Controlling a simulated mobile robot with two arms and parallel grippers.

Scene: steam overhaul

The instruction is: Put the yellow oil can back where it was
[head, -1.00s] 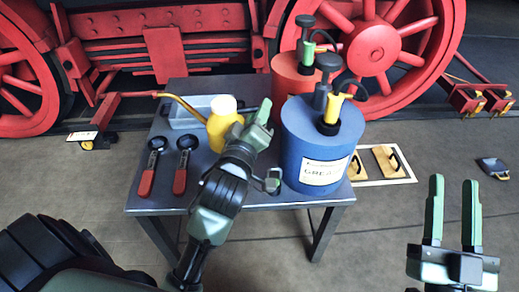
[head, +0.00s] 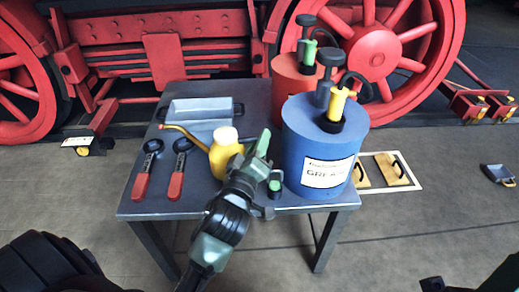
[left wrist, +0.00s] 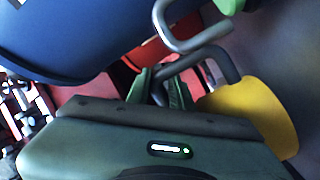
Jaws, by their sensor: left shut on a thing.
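The yellow oil can (head: 226,158) is upright over the front middle of the grey table (head: 250,98), its thin spout pointing back left. I cannot tell whether its base touches the table top. My left gripper (head: 263,145) is at the can's right side, shut on its handle. The fingers partly hide the grip. Only small parts of my right arm show at the bottom right corner of the head view.
A blue grease drum (head: 318,150) with a pump stands close right of my left gripper, a red drum (head: 288,85) behind it. A grey tray (head: 200,108) lies behind the can. Two red-handled tools (head: 143,185) (head: 176,185) lie left of it.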

